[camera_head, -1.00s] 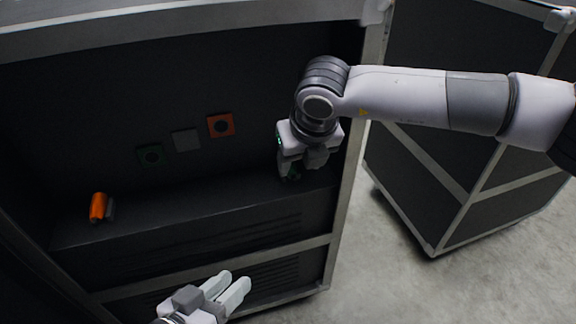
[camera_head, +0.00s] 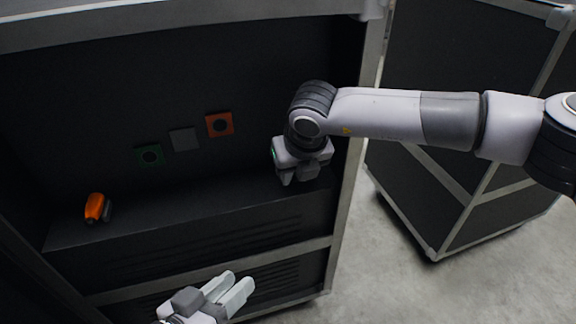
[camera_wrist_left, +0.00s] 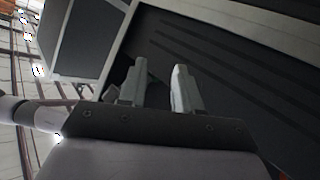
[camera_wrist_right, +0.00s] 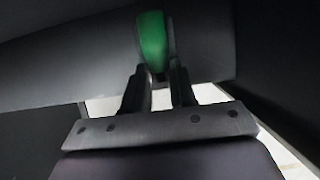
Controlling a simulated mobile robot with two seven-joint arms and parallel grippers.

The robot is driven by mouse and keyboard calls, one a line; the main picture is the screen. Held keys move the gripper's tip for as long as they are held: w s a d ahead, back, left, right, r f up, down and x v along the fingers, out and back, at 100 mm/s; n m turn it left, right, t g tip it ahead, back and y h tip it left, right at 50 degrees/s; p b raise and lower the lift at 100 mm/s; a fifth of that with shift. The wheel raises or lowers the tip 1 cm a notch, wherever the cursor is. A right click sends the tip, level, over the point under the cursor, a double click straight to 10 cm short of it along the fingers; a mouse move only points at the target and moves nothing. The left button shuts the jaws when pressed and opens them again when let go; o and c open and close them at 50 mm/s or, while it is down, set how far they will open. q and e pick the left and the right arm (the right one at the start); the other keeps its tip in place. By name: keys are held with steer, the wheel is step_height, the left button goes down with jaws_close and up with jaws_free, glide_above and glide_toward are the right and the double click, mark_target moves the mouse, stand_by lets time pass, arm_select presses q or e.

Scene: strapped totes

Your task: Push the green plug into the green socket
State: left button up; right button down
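The green plug (camera_wrist_right: 153,40) shows in the right wrist view, just ahead of and partly between the fingertips of my right gripper (camera_wrist_right: 160,68). I cannot tell whether the fingers press on it. In the head view my right gripper (camera_head: 298,178) is low over the right end of the shelf and hides the plug. The green socket (camera_head: 150,155) is on the back panel, left of that gripper. My left gripper (camera_head: 238,287) is open and empty in front of the case; its fingers also show apart in the left wrist view (camera_wrist_left: 160,75).
A grey square (camera_head: 184,139) and an orange socket (camera_head: 219,124) sit on the panel right of the green socket. An orange plug (camera_head: 95,207) lies on the shelf's left (camera_head: 170,205). The case's upright edge (camera_head: 352,150) stands close right of my right gripper.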

arm_select(q)
steer(key=shift+s+f, duration=0.15)
steer(key=shift+f, duration=0.05)
arm_select(e)
steer(key=shift+r, duration=0.15)
steer(key=shift+s+r+p, duration=0.1)
steer(key=shift+r+p, duration=0.15)
steer(key=shift+p, duration=0.05)
step_height(320, 180, up, 7)
steer(key=p, duration=0.2)
arm_select(q)
steer(key=shift+s+a+r+y+p, duration=0.1)
steer(key=shift+a+r+y+p, duration=0.1)
steer(key=shift+a+y, duration=0.2)
steer(key=shift+a+r+y+p, duration=0.15)
steer(key=shift+a+y, duration=0.15)
steer(key=shift+a, duration=0.2)
arm_select(e)
steer(key=s+d, duration=0.3)
steer(key=s, duration=0.6)
steer(key=s+d, duration=0.3)
steer(key=s, duration=0.6)
steer(key=shift+s+f, duration=0.4)
steer(key=shift+d, duration=0.1)
